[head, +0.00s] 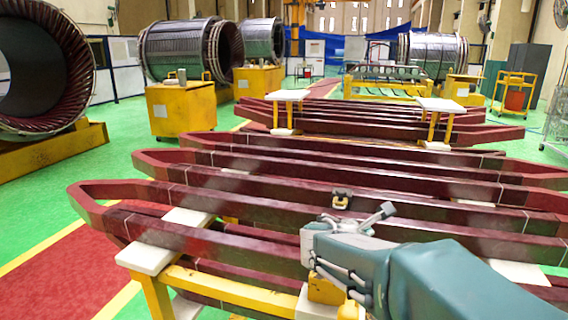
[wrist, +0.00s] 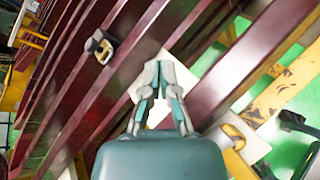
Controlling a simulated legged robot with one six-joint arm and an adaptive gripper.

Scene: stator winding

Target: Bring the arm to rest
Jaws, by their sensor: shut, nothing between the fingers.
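My gripper (wrist: 158,70) shows in the middle of the wrist view, its grey and teal fingers closed together at the tips with nothing between them. It is over the dark red coil bars and a white pad, and I cannot tell its height above them. In the head view my teal arm reaches in from the lower right over the front coils; the fingertips are not clear there. A small black and yellow device (head: 341,198) lies on a coil bar (head: 300,215) beyond the arm. It also shows at upper left in the wrist view (wrist: 100,46), apart from my fingers.
Long dark red coils lie on yellow stands with white pads (head: 150,256), close under my arm. A large stator (head: 45,65) stands at the left; other stators and a yellow cabinet (head: 181,108) stand behind. Green floor (head: 100,150) is open at the left.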

